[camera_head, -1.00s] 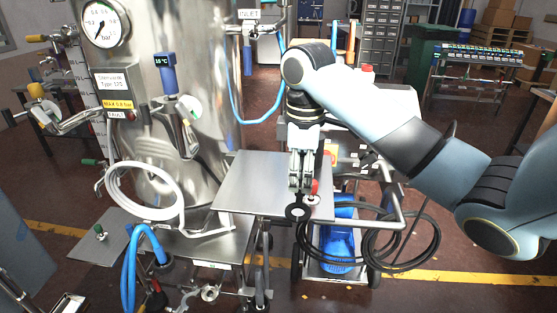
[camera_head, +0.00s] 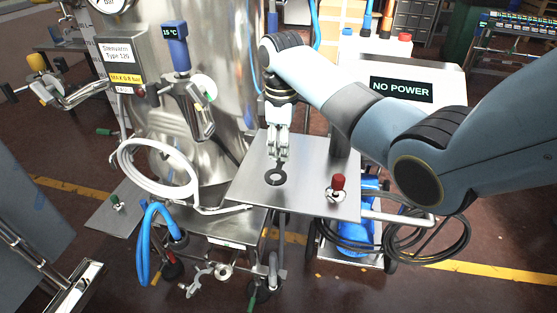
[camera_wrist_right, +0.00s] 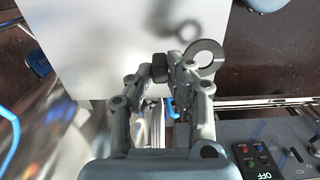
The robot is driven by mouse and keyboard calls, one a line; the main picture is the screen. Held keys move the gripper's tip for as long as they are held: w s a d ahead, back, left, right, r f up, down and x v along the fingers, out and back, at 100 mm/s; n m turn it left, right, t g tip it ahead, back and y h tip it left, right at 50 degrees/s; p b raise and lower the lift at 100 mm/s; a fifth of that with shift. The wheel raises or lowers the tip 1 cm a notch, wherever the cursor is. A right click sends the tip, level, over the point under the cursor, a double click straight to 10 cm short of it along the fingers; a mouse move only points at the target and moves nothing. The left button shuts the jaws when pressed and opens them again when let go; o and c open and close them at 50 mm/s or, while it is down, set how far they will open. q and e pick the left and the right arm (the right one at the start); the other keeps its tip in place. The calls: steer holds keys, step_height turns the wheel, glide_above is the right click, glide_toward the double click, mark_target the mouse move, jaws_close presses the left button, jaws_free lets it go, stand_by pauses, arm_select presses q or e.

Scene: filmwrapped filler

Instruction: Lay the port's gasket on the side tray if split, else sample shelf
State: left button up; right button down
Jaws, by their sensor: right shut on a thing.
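The gasket is a dark flat ring with a tab (camera_head: 276,178). My right gripper (camera_head: 278,158) is shut on its tab and holds it above a flat metal plate (camera_head: 310,194) beside the vessel. I cannot tell whether the ring touches the plate. In the right wrist view the ring (camera_wrist_right: 213,53) sticks out to the right of the fingertips (camera_wrist_right: 166,70). A finger covers part of it, so I cannot tell whether it is split. A second, lower plate (camera_head: 108,222) lies at the left. No label tells which plate is which. My left gripper is out of view.
A red-knobbed fitting (camera_head: 338,186) stands on the right plate and a green-knobbed one (camera_head: 117,204) on the left plate. The steel vessel (camera_head: 217,60) with a white hose coil (camera_head: 128,178) is close by. A cart with a "NO POWER" display (camera_head: 401,90) stands behind my arm.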

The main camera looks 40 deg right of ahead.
mark_target(278, 161)
steer(key=shift+w+a+f, duration=0.1)
steer(key=shift+w+f, duration=0.15)
steer(key=shift+w, duration=0.1)
steer(key=shift+f, duration=0.2)
step_height(278, 161, down, 4)
steer(key=shift+r, duration=0.15)
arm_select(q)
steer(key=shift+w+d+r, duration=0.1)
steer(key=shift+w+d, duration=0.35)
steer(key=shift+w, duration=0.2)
arm_select(e)
steer(key=shift+a, duration=0.1)
steer(key=c, duration=1.2)
jaws_free()
steer(key=shift+c, duration=0.2)
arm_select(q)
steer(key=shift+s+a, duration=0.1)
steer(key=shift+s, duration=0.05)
arm_select(e)
step_height(278, 161, up, 12)
steer(key=shift+r, duration=0.1)
